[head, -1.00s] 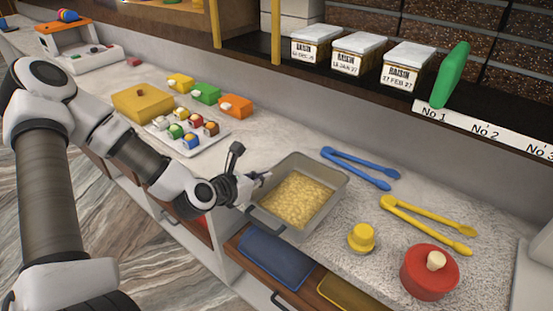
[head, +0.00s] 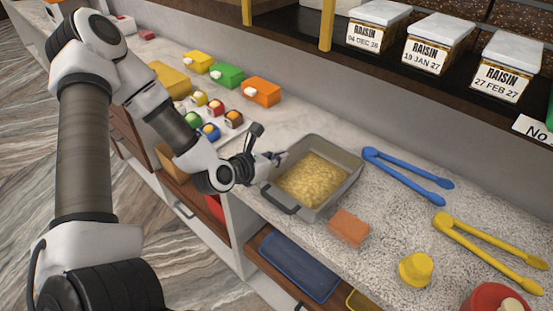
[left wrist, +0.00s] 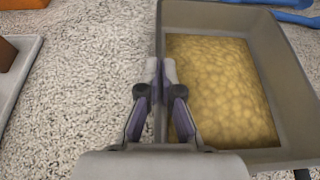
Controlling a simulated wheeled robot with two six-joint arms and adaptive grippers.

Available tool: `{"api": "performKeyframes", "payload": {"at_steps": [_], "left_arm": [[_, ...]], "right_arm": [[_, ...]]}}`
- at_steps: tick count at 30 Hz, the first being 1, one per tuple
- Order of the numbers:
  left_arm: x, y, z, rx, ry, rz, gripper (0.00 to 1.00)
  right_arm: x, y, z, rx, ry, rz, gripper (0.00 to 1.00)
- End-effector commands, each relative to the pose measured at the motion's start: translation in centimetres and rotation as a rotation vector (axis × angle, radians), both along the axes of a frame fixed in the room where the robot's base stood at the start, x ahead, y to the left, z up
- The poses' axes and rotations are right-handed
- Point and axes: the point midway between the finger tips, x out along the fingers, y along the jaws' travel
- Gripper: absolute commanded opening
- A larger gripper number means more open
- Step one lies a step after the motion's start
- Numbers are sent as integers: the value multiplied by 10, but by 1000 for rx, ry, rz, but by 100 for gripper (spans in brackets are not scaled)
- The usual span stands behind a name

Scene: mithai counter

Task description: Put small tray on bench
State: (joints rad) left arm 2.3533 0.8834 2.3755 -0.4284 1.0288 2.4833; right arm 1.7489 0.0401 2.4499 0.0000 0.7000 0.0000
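A small grey tray (head: 352,185) with dark handles stands at the counter's front edge in the head view. It holds a flat layer of yellow, grainy food (head: 312,180). My left gripper (head: 274,158) is at the tray's left wall. In the left wrist view, the fingertips of my left gripper (left wrist: 161,72) are close together with the wall of the tray (left wrist: 290,65) between them. I cannot tell whether the tray rests fully on the counter. My right gripper is out of view.
Right of the tray lie an orange block (head: 349,228), a yellow knob-like piece (head: 415,269), blue tongs (head: 410,177) and yellow tongs (head: 490,252). Coloured blocks (head: 262,91) and small sweets stand to the left. A shelf with raisin boxes (head: 440,45) is behind. A blue tray (head: 300,267) sits lower in front.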

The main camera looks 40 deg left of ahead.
Motion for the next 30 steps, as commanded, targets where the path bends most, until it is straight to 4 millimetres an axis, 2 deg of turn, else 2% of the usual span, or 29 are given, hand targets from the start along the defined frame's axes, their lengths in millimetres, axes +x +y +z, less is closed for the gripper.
{"api": "performKeyframes", "payload": {"at_steps": [10, 12, 13, 23, 26, 30], "left_arm": [[1, 0, -4, -1, -3, 1, 0], [0, 0, -3, 0, -1, 0, 27], [0, 0, -3, 0, -1, 0, 31], [0, 0, 0, 0, -1, 0, 31], [-6, 2, 3, -4, -2, 5, 31], [-24, 4, 13, -9, -2, 7, 31]], "right_arm": [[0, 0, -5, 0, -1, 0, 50], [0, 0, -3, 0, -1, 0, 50], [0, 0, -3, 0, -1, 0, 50], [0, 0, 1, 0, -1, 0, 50], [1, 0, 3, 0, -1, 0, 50], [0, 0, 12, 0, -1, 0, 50]]}}
